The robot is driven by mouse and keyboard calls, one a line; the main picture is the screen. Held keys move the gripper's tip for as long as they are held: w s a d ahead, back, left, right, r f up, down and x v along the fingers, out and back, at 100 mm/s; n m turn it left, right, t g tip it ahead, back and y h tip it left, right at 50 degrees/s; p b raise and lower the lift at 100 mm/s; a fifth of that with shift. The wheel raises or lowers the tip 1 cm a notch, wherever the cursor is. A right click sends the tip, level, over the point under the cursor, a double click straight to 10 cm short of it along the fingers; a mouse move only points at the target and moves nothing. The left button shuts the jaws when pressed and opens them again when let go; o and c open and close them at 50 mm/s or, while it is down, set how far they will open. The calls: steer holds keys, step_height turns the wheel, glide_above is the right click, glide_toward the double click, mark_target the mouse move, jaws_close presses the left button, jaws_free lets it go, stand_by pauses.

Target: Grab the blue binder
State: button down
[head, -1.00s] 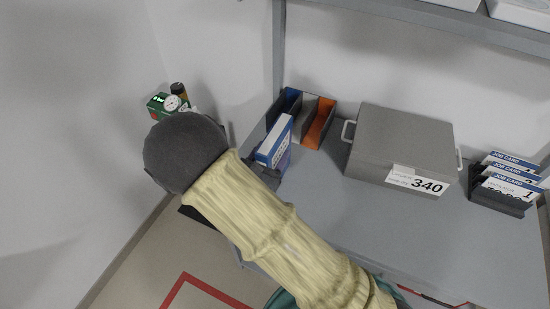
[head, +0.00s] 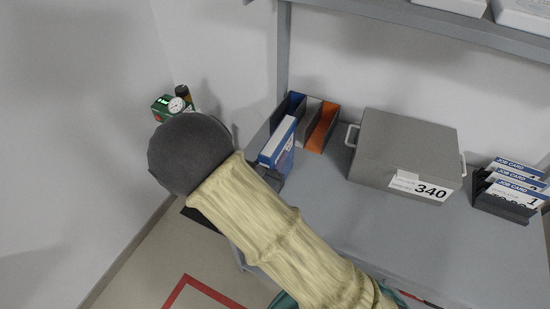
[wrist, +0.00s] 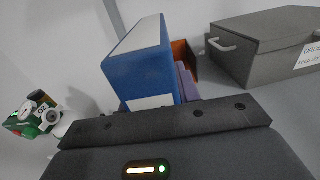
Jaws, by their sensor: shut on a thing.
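The blue binder (head: 279,146) stands upright with a white label on its edge, near the left end of the grey bench. It also shows in the wrist view (wrist: 142,76), directly beyond my gripper. My gripper (head: 270,178) is shut on the blue binder at its near, lower end. In the wrist view my gripper's dark body (wrist: 165,127) fills the bottom and hides its fingertips. My arm covers part of the bench in the head view. I cannot tell whether the binder's bottom touches the bench.
An organiser with blue and orange compartments (head: 322,127) stands just behind the binder. A grey box labelled 340 (head: 405,145) and a job card rack (head: 507,205) stand to the right. A shelf (head: 400,22) hangs above. A green device (head: 161,104) is at left.

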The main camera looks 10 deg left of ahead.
mark_target(274, 142)
step_height(274, 142, up, 10)
steer(key=shift+f, duration=0.35)
stand_by(0.6)
